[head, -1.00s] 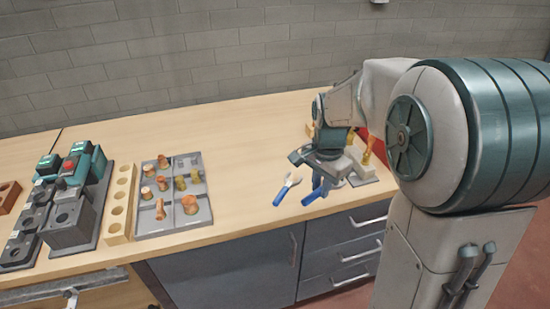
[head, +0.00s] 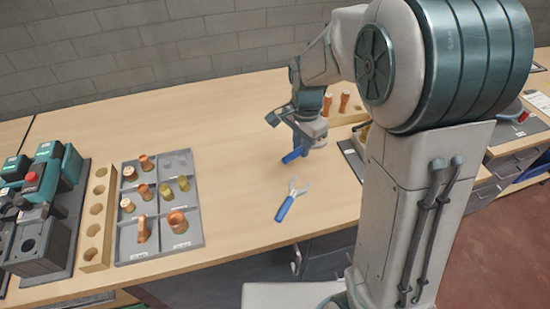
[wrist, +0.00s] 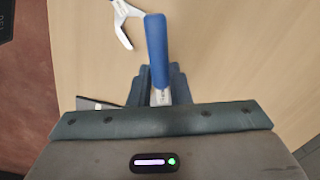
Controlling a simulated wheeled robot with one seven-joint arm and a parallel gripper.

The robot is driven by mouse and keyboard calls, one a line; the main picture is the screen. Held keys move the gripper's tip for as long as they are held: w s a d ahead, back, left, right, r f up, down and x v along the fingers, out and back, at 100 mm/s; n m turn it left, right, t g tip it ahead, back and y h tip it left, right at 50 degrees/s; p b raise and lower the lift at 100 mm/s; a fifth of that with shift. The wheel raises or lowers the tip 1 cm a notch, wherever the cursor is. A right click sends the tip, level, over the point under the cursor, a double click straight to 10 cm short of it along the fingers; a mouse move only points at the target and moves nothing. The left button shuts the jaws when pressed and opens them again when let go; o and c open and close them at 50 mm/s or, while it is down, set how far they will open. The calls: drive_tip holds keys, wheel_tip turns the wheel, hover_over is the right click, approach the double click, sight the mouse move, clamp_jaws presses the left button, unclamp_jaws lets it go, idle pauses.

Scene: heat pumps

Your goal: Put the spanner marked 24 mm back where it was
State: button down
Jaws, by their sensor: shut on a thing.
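My gripper (head: 303,143) is over the wooden bench, shut on a blue-handled spanner (head: 291,156). In the wrist view the held spanner's blue handle (wrist: 157,50) sticks out beyond the fingers (wrist: 159,88), with bright metal between them. A second spanner (head: 286,207), with a blue handle and an open silver jaw, lies on the bench in front of my gripper. Its silver jaw shows at the top of the wrist view (wrist: 123,22). No size mark is readable on either spanner, so I cannot tell which is the 24 mm one.
A grey compartment tray (head: 160,254) with copper and brass fittings lies to the left, beside a wooden block with holes (head: 97,215) and green-grey machines (head: 45,215). A wooden rack (head: 352,117) with copper pieces stands behind my arm. The bench between tray and spanners is clear.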

drive_tip(key=p, duration=0.1)
hover_over(275, 169)
wheel_tip(275, 169, down, 4)
drive_tip(key=shift+f+p, duration=0.3)
drive_tip(key=shift+f, duration=1.7)
drive_tip(key=shift+f, duration=0.15)
drive_tip(key=c, duration=1.3)
unclamp_jaws()
drive_tip(key=shift+c, duration=0.2)
wheel_tip(275, 169, up, 12)
drive_tip(key=shift+r+b, duration=0.25)
drive_tip(key=shift+b, duration=0.15)
